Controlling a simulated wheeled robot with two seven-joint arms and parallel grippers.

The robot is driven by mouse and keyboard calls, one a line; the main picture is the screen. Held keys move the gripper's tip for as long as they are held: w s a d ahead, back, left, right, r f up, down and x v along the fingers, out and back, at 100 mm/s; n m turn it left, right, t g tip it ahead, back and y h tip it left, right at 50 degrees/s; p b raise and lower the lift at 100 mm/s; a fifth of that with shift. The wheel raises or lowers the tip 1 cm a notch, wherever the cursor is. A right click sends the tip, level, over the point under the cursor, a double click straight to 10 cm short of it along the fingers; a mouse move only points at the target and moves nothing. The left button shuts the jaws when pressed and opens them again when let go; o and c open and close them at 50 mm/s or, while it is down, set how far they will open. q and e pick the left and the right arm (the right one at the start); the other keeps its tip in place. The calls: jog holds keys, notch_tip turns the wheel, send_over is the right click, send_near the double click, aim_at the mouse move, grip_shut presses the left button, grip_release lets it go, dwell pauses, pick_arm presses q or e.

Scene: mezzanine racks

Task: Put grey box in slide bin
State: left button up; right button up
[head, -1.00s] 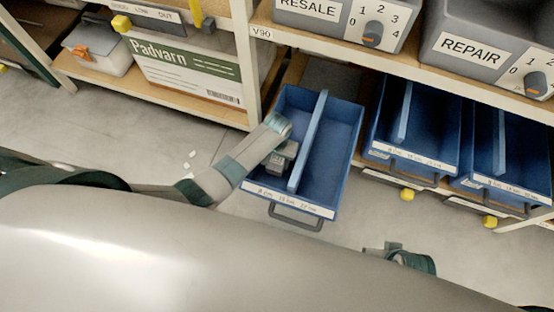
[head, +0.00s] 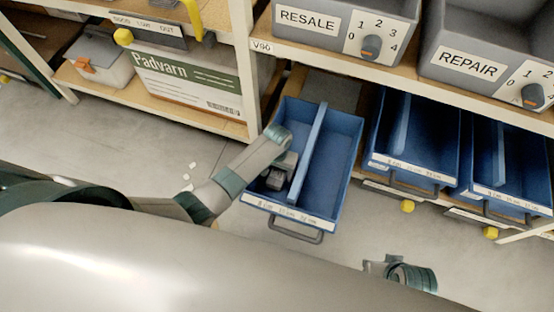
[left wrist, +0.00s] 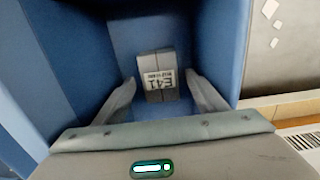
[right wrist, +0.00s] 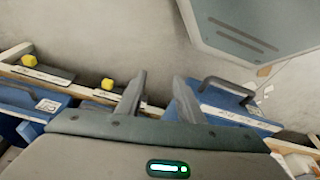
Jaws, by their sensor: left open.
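The grey box (left wrist: 157,75), labelled E41, lies on the floor of the pulled-out blue slide bin (head: 345,150), in its left compartment. In the left wrist view it shows just beyond and between the two fingers, with a gap on each side. My left gripper (head: 275,179) reaches down into that compartment and is open; it also shows in the left wrist view (left wrist: 160,85). In the head view the gripper makes the box hard to make out. My right gripper (head: 374,267) is open and empty, low in front of the bins; its fingers show in the right wrist view (right wrist: 157,93).
A lengthwise divider (head: 308,150) splits the bin, and a handle (head: 296,229) is at its front. Two more blue bins (head: 415,165) stand to the right. Grey RESALE (head: 340,32) and REPAIR (head: 480,68) bins sit on the shelf above. The floor in front is clear.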

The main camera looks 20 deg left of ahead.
aim_at(277, 175)
pick_arm(q)
notch_tip(277, 175, up, 12)
jog(key=p, duration=0.2)
jog(key=shift+p, duration=0.4)
pick_arm(e)
notch_tip(277, 175, down, 9)
jog(key=shift+w+f, duration=0.15)
jog(key=shift+w, duration=0.3)
